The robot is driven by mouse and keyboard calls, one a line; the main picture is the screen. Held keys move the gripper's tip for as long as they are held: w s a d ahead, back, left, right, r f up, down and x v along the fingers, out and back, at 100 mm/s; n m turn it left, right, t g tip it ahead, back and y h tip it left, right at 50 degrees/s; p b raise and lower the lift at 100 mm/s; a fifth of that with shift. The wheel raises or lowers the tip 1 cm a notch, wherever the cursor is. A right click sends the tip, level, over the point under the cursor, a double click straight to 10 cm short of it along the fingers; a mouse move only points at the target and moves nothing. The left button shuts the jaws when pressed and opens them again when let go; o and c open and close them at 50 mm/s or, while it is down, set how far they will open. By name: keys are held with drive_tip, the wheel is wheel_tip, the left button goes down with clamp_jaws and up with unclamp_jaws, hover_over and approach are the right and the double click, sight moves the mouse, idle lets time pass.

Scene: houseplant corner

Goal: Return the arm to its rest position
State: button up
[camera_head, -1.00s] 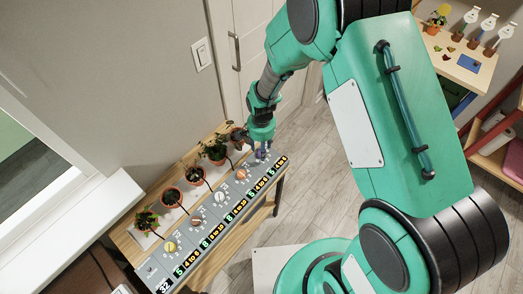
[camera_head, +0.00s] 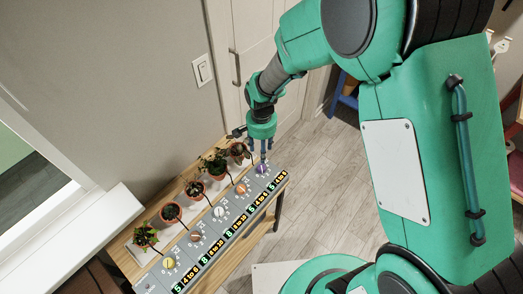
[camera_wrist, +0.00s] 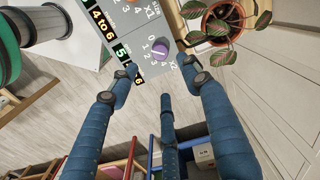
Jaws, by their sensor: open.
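My arm (camera_head: 425,140) reaches from the right across the head view. My gripper (camera_head: 262,150) hangs over the far right end of the grey control panel (camera_head: 208,243), above the purple knob (camera_head: 262,168). In the wrist view my gripper (camera_wrist: 160,85) shows its blue fingers spread apart. The purple knob (camera_wrist: 160,46) lies beyond the fingertips, between them, and nothing is held. A potted plant with striped leaves (camera_wrist: 222,27) is beside the right finger.
Several potted plants stand in a row along the panel on the wooden table, including one at the near end (camera_head: 146,237). The grey wall with a light switch (camera_head: 203,70) is behind, beside a cabinet door (camera_head: 252,30). Open floor (camera_head: 330,170) lies right of the table.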

idle(0.4)
drive_tip(key=s+d+r+n+t, duration=0.1)
drive_tip(key=s+d+r, duration=0.15)
drive_tip(key=r, duration=0.55)
drive_tip(key=s+d+r+n+t, duration=0.15)
drive_tip(key=d+r, duration=0.25)
drive_tip(key=r, duration=0.4)
drive_tip(key=s+d+r, duration=0.3)
drive_tip(key=r, duration=0.5)
drive_tip(key=s+d+r+n+t, duration=0.1)
drive_tip(key=s+d+r, duration=0.2)
drive_tip(key=s+r, duration=0.2)
drive_tip(key=s+d+r+n+t, duration=0.2)
drive_tip(key=s+r, duration=0.4)
drive_tip(key=s, duration=0.6)
drive_tip(key=shift+d+r, duration=0.3)
drive_tip(key=shift+d, duration=0.45)
idle(0.6)
